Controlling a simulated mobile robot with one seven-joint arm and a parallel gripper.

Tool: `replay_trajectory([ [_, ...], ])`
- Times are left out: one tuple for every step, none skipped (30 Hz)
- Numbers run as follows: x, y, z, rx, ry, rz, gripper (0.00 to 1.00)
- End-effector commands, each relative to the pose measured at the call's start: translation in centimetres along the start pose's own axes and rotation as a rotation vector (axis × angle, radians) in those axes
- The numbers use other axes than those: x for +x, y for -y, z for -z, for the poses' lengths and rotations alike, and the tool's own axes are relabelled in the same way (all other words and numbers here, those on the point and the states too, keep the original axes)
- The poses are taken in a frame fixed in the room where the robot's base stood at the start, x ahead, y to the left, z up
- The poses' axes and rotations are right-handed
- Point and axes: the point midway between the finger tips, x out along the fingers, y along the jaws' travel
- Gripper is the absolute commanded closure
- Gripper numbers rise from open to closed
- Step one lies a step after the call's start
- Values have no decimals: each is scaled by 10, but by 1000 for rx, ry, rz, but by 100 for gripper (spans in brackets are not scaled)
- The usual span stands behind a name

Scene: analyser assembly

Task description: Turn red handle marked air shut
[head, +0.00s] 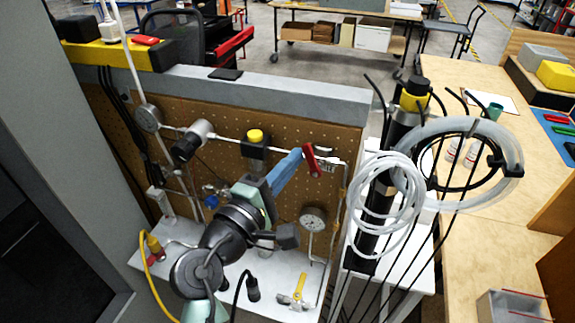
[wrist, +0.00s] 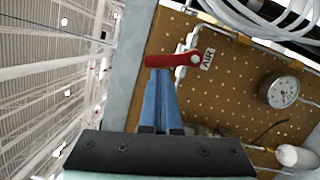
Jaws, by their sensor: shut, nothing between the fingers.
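The red handle (head: 312,160) sits on the pipe at the upper right of the pegboard in the head view. In the wrist view the red handle (wrist: 170,60) lies crosswise in the picture, its pivot at the right end beside a white label reading AIR (wrist: 208,59). My gripper (head: 298,153) has blue fingers and reaches up to the handle from the lower left. In the wrist view my gripper (wrist: 161,74) is shut, with its fingertips at the handle's lower edge. I cannot tell whether they touch it. Nothing shows between the fingers.
A pressure gauge (head: 313,220) hangs below the handle, and another gauge (head: 148,118) is at the left. A yellow-handled valve (head: 296,292) is low on the white shelf. Coiled clear tubing (head: 385,205) hangs on a stand close to the right. The grey panel top (head: 300,92) runs behind.

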Motion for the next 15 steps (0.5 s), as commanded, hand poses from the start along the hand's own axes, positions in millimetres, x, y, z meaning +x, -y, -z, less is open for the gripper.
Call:
replay_trajectory([
  [1, -2, -3, 35, 5, 7, 100],
  [1, -3, -4, 54, 5, 12, 100],
  [2, -4, -5, 79, 5, 18, 100],
  [2, -4, -6, 95, 5, 21, 100],
  [2, -4, -7, 109, 5, 25, 100],
  [2, -4, -7, 129, 5, 31, 100],
  [2, -5, -8, 143, 5, 34, 100],
  [3, -5, -9, 154, 5, 37, 100],
  [3, -5, -9, 168, 6, 41, 100],
  [3, -5, -10, 178, 6, 43, 100],
  [3, -6, -10, 188, 6, 46, 100],
  [3, -6, -11, 199, 5, 49, 100],
  [3, -6, -11, 206, 5, 50, 100],
  [3, -6, -11, 211, 5, 52, 100],
  [3, -6, -12, 218, 6, 53, 100],
])
